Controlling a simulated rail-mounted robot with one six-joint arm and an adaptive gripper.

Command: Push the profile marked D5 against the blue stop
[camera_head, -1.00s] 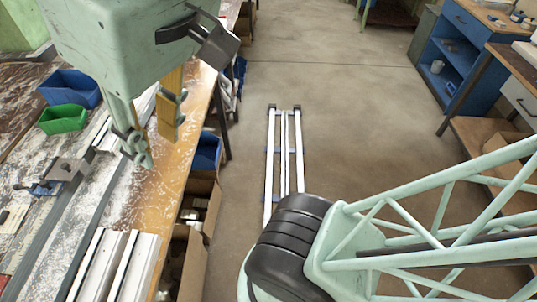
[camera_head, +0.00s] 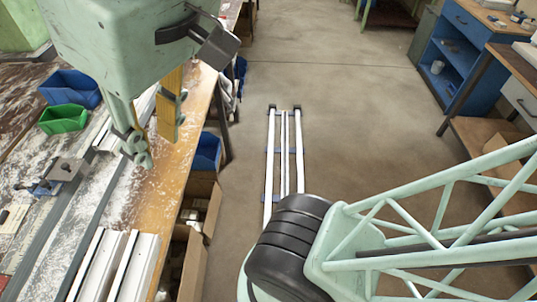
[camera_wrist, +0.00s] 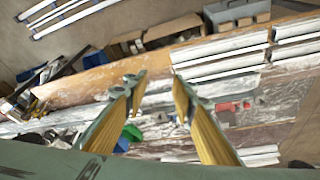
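My gripper (camera_head: 155,143) hangs above the bench with its two fingers apart and nothing between them. In the wrist view its open fingertips (camera_wrist: 159,74) also stand apart. Two pale metal profiles (camera_head: 136,268) lie side by side at the bench's front edge, nearer the camera than the gripper. Pale profiles (camera_wrist: 222,58) also show right of the fingers in the wrist view. No D5 mark is readable. A small blue part (camera_head: 40,188) sits by a grey metal block at the left; I cannot tell whether it is the blue stop.
A blue bin (camera_head: 70,88) and a green bin (camera_head: 63,119) stand on the dusty bench. Cardboard boxes (camera_head: 190,240) and another blue bin (camera_head: 207,150) are below its right edge. Floor rails (camera_head: 270,160) run alongside, with open floor to their right.

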